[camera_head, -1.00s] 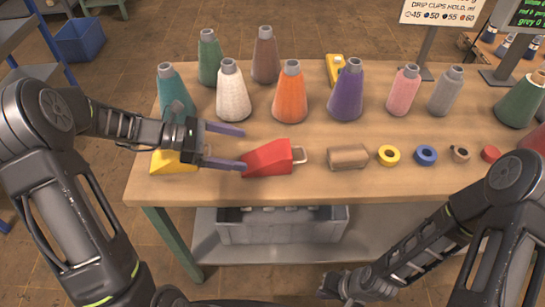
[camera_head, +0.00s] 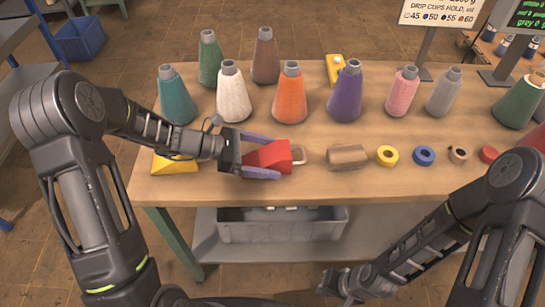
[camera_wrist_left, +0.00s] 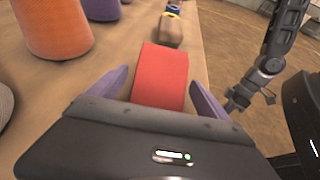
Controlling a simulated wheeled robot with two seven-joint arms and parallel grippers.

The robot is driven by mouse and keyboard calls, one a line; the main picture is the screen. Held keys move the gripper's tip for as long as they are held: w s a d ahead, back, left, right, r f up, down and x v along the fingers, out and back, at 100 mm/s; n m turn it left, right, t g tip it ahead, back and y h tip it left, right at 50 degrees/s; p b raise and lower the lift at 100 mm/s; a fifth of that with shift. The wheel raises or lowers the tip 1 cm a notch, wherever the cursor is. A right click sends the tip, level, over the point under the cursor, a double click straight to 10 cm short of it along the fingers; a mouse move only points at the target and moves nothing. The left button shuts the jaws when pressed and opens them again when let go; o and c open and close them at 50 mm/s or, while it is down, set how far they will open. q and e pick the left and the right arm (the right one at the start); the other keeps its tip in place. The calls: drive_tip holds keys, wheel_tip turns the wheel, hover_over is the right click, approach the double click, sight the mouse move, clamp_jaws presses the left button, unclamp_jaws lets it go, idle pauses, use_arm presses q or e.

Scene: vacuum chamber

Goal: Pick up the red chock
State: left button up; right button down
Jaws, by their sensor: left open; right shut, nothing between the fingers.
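The red chock (camera_head: 270,156) lies on the wooden table near its front edge, with a pale handle loop at its right end. My left gripper (camera_head: 262,157) is open, with one purple finger behind the chock and one in front of it. In the left wrist view the red chock (camera_wrist_left: 161,77) stands between the two spread fingers of my left gripper (camera_wrist_left: 160,95). My right gripper (camera_head: 342,284) is shut and empty, low in front of the table.
A yellow chock (camera_head: 175,164) lies left of my left gripper. A brown block (camera_head: 347,157) and several tape rolls lie to the right. Several cone spools, including white (camera_head: 233,95) and orange (camera_head: 290,95) ones, stand behind. A grey crate (camera_head: 280,229) is under the table.

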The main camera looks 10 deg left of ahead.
sight(272, 152)
use_arm(q)
drive_tip(key=shift+w+d+f, duration=0.25)
drive_tip(key=shift+d+f, duration=0.05)
drive_tip(key=shift+d, duration=0.3)
drive_tip(key=shift+c, duration=0.2)
clamp_jaws()
idle(0.8)
drive_tip(key=shift+r, duration=0.15)
wheel_tip(272, 152, up, 10)
drive_tip(key=shift+f, duration=0.1)
